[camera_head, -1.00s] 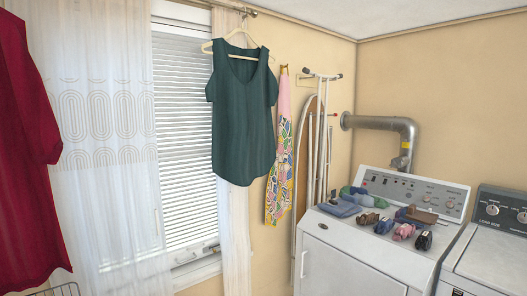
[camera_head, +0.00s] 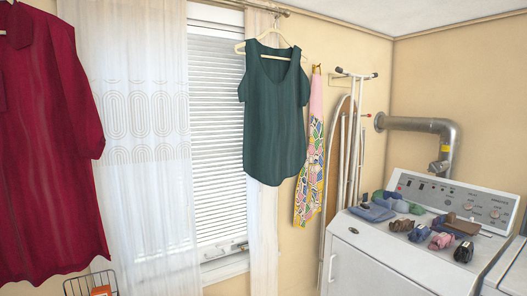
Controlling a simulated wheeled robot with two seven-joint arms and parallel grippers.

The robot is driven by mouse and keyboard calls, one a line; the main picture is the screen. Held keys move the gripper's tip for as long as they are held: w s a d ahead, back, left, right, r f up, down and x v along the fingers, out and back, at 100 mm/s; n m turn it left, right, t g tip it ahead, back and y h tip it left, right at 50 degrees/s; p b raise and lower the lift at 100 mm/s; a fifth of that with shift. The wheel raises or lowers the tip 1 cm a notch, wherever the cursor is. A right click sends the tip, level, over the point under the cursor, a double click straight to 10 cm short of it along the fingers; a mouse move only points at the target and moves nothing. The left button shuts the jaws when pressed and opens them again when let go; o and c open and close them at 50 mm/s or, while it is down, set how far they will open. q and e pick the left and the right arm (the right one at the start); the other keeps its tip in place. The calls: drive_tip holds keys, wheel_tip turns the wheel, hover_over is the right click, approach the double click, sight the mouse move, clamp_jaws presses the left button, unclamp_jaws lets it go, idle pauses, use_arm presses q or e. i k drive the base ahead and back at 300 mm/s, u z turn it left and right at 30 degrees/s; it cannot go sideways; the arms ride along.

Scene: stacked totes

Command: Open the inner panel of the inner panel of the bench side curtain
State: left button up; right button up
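A sheer white curtain panel (camera_head: 130,130) with oval patterns hangs over the left part of the window. A narrow white curtain panel (camera_head: 262,215) hangs at the window's right edge, partly hidden behind a dark green top. Between the two panels the window blind (camera_head: 216,130) is uncovered. The curtain rod (camera_head: 265,8) runs along the top. No bench is visible, so I cannot tell which panel is the bench side one. Neither of my grippers is in view.
The green top (camera_head: 274,120) hangs before the window and a red garment (camera_head: 50,150) hangs at left. A wire basket (camera_head: 80,287) stands at the lower left. A white appliance (camera_head: 375,262) with several shoes on it, and an ironing board (camera_head: 333,165), stand at right.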

sight(166, 29)
drive_tip(key=k, duration=0.6)
drive_tip(key=u, duration=0.65)
drive_tip(key=i, duration=1.45)
drive_tip(key=z, duration=0.75)
